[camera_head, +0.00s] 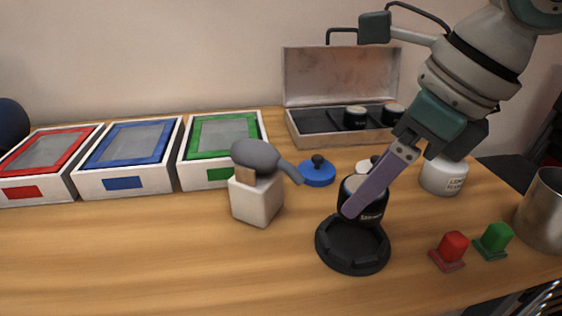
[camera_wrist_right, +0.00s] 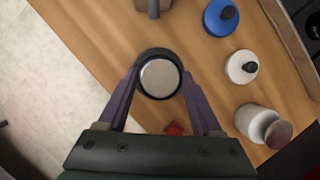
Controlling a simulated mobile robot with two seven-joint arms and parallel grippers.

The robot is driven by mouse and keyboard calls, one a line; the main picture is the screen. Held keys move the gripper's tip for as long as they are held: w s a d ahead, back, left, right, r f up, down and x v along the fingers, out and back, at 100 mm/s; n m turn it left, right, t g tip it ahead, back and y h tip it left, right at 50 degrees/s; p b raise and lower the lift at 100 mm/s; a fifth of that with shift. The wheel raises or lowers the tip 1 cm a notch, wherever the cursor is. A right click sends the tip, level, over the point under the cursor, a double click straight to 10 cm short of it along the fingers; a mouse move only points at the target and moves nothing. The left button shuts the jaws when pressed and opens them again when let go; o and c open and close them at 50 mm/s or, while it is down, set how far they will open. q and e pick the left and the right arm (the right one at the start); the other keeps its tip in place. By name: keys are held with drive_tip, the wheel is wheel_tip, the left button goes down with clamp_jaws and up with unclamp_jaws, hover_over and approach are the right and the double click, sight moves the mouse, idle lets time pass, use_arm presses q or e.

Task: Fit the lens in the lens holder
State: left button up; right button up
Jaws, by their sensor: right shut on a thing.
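The lens is a short black cylinder (camera_head: 374,213) with a pale top and white lettering. My right gripper (camera_head: 361,203) is shut on its sides and holds it roughly upright. In the right wrist view the lens (camera_wrist_right: 160,78) shows its round silvery top between the two purple fingers (camera_wrist_right: 160,84). The lens holder (camera_head: 352,256) is a black round dish on the table. The lens is over its back part in the head view; I cannot tell whether they touch. In the wrist view the lens hides most of the holder. My left gripper is not in view.
An open case (camera_head: 296,127) with black lenses stands behind. A white block with a grey brush-like tool (camera_head: 258,203) is left of the holder. A blue lid (camera_head: 318,175), white jar (camera_head: 443,176), red block (camera_head: 452,247), green block (camera_head: 495,237) and metal cup (camera_head: 547,212) surround it. Front left is clear.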

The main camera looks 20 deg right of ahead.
sight(363, 217)
wheel_tip(363, 217, down, 5)
drive_tip(key=shift+f, duration=0.1)
idle(0.3)
drive_tip(key=shift+f+b, duration=0.1)
drive_tip(key=shift+b, duration=0.3)
drive_tip(key=o, duration=1.5)
